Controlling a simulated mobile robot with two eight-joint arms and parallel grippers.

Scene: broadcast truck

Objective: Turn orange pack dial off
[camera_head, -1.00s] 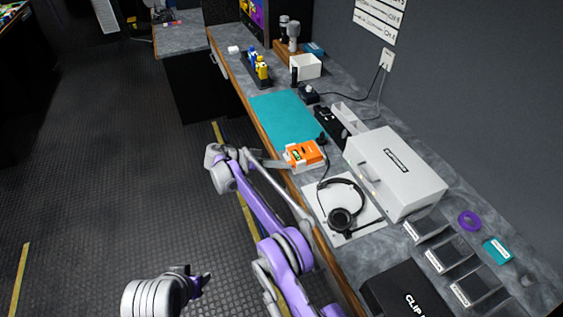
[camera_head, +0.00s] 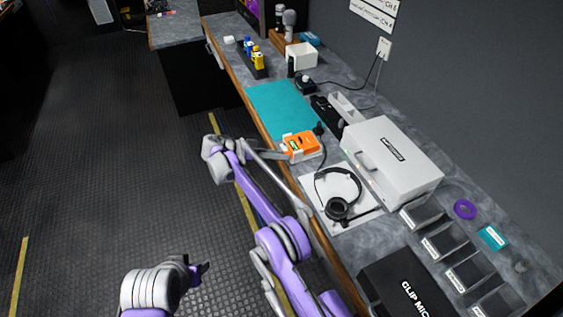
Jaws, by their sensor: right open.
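The orange pack (camera_head: 302,146) lies on the counter at the near end of the teal mat (camera_head: 284,110). It has a pale and green patch on its left part. A small black piece stands at its right corner, and I cannot tell whether it is the dial. My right gripper (camera_head: 280,155) is open at the pack's left side, over the counter's front edge. Its fingertips are close to the pack; I cannot tell if they touch. My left gripper (camera_head: 203,271) is low over the floor, away from the counter, and its jaws are unclear.
A black headset (camera_head: 338,208) lies on a white sheet just nearer than the pack. A grey-white case (camera_head: 392,160) stands to the right. Dark trays (camera_head: 443,242) and a black clip-mic box (camera_head: 405,285) are nearer. Yellow and blue items stand farther back. The floor at left is clear.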

